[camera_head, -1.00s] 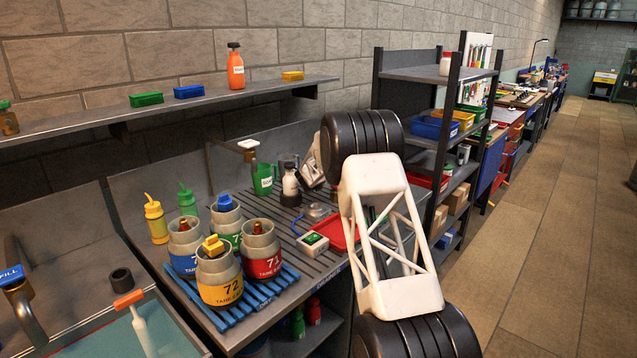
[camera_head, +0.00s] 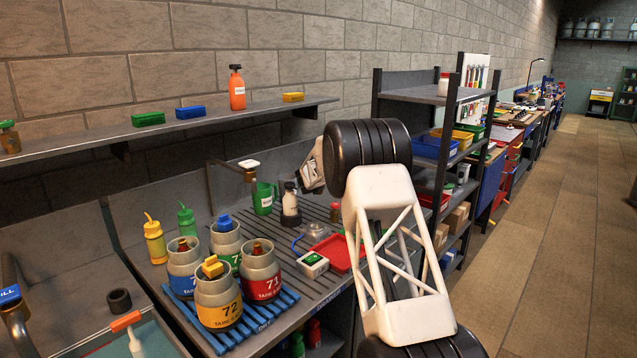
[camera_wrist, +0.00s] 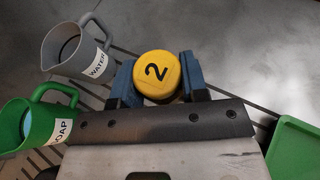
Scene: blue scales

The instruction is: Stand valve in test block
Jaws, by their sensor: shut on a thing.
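In the wrist view my gripper (camera_wrist: 158,82) has its two blue fingers closed on a yellow round-topped part marked 2, which I take to be the valve (camera_wrist: 157,75). Its lower end is hidden beneath the cap, so I cannot tell how high it is above the bench. In the head view my gripper (camera_head: 311,172) shows only in part at the left of my dark wrist joint, and the valve is hidden there. I cannot clearly pick out the test block in either view.
Several numbered cylinders, one yellow marked 72 (camera_head: 218,300), stand on a blue slatted rack (camera_head: 272,310). A green soap jug (camera_wrist: 40,122) and grey water jug (camera_wrist: 75,48) are left of my gripper. A green tray edge (camera_wrist: 296,150) is at right. A red tray (camera_head: 338,252) lies on the bench.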

